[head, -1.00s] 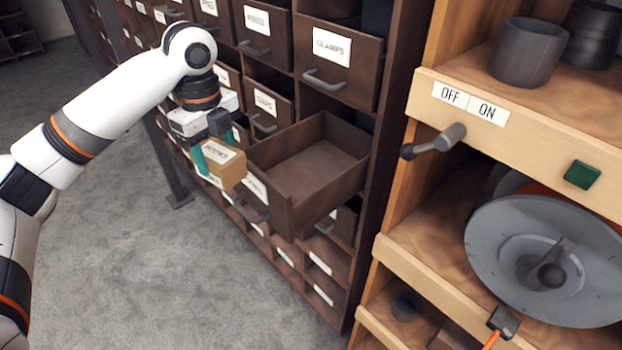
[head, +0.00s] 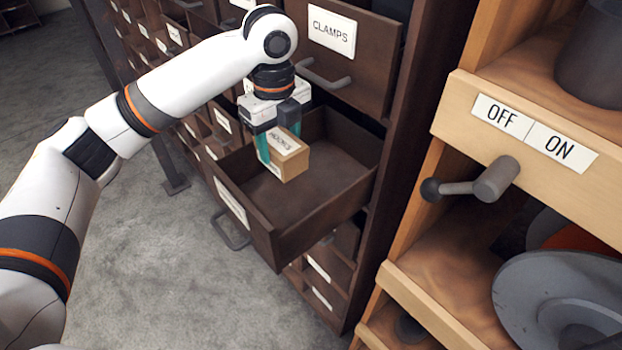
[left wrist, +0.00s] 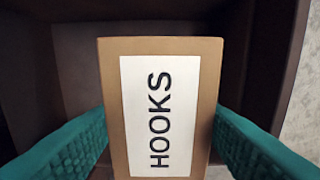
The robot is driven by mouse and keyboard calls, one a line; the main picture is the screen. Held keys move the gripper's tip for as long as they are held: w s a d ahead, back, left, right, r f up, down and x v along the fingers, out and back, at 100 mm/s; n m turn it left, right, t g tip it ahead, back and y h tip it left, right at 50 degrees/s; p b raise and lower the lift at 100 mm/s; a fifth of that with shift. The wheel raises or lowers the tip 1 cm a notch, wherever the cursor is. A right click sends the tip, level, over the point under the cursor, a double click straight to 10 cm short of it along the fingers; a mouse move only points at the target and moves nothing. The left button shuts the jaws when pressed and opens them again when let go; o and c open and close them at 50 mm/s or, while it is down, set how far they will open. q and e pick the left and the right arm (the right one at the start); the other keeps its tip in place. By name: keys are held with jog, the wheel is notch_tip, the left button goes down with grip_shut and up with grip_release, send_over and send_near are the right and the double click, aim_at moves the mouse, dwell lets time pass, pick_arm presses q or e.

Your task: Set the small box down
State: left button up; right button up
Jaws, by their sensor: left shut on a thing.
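The small box (head: 287,156) is brown cardboard with a white label reading HOOKS. It also fills the middle of the left wrist view (left wrist: 160,108). My left gripper (head: 277,150) has teal fingers shut on the box, one on each side. In the head view the box appears over the open drawer (head: 262,236), an empty-looking dark wooden one pulled out from the cabinet. I cannot tell whether the box touches the drawer floor. My right gripper is not in view.
A closed drawer labelled CLAMPS (head: 350,45) is above and behind the open drawer. A wooden shelf unit (head: 415,305) stands at the right, with an OFF/ON label (head: 530,132) and a grey lever (head: 475,184). Grey floor (head: 165,270) lies clear at the left.

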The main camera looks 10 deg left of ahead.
aim_at(285, 203)
pick_arm(q)
jog(key=shift+f, duration=0.75)
jog(key=f, duration=0.2)
jog(key=shift+s+f, duration=0.4)
jog(key=f, duration=0.1)
jog(key=f+p, duration=0.1)
jog(key=f, duration=0.1)
jog(key=shift+w+f, duration=0.25)
jog(key=shift+f, duration=0.05)
notch_tip(285, 203, down, 3)
jog(key=shift+s+f+p, duration=0.1)
jog(key=shift+p, duration=0.65)
jog(key=shift+f, duration=0.3)
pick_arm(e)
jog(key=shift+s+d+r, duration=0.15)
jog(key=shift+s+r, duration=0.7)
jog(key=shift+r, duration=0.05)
pick_arm(q)
jog(key=shift+f, duration=0.1)
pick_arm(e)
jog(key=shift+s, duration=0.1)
pick_arm(q)
jog(key=o, duration=1.2)
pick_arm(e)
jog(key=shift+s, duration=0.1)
